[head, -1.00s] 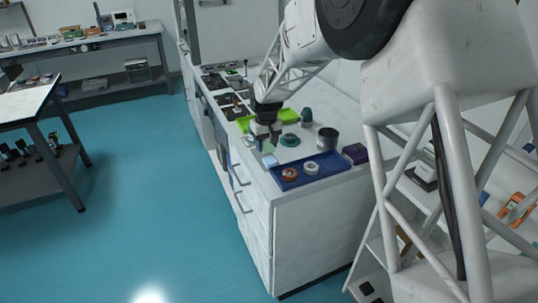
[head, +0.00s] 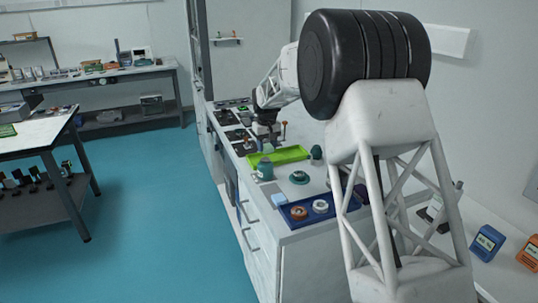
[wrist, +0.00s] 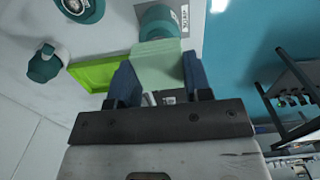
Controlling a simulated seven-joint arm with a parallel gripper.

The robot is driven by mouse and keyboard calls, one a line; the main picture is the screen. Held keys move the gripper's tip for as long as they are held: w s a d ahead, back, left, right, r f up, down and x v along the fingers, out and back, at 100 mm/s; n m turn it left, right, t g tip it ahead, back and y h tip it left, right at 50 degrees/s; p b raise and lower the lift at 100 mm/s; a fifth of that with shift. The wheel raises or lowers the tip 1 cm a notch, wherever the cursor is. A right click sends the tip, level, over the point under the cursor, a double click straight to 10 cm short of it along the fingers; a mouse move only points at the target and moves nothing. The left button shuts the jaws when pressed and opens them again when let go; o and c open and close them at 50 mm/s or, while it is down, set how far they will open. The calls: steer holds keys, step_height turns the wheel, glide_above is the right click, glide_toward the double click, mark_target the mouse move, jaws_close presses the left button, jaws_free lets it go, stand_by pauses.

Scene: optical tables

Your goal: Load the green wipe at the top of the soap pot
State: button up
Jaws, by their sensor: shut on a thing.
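My gripper (wrist: 158,72) is shut on the pale green wipe (wrist: 156,50), held flat between its two blue fingers in the wrist view. Beyond the wipe's far edge is a teal pot (wrist: 158,18), partly hidden by the wipe; I cannot tell whether they touch. In the head view my gripper (head: 268,145) is over the counter, behind the teal pot (head: 264,170) at the front left edge. The wipe cannot be made out clearly there.
A bright green tray (head: 285,155) lies behind the pot. Two more teal items, one low and round (head: 299,177) and one upright (head: 316,153), stand to its right. A blue tray (head: 330,215) with two rings is at the counter's near end. Dark panels lie further back.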

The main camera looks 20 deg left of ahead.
mark_target(265, 159)
steer(key=shift+w+a+r, duration=0.3)
steer(key=shift+w+a, duration=0.15)
steer(key=shift+w, duration=0.2)
steer(key=shift+w+a+r, duration=0.3)
steer(key=shift+w+a, duration=0.1)
steer(key=shift+w, duration=0.2)
steer(key=shift+f, duration=0.1)
steer(key=shift+f, duration=2.85)
steer(key=shift+f, duration=1)
steer(key=shift+r, duration=0.1)
stand_by(0.4)
steer(key=shift+r, duration=3.45)
steer(key=shift+d, duration=0.1)
